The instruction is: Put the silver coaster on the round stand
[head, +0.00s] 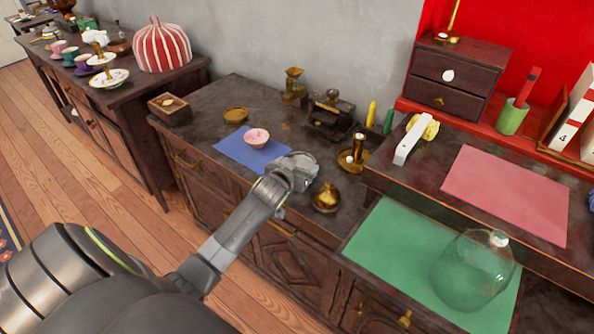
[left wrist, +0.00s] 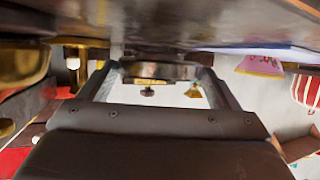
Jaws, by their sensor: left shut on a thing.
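My left gripper (head: 291,177) reaches over the dark cabinet top and is shut on the silver coaster (head: 299,163). A low round brass piece (head: 236,115), which looks like the round stand, sits farther back and left, beyond the blue mat. Nothing is seen on top of it. My right gripper is not in view.
A pink bowl (head: 256,137) stands on the blue mat (head: 228,150), left of the gripper. A brass pot (head: 327,198) and a brass candle holder (head: 354,160) stand close on the right. A wooden box (head: 169,108) is at the left edge.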

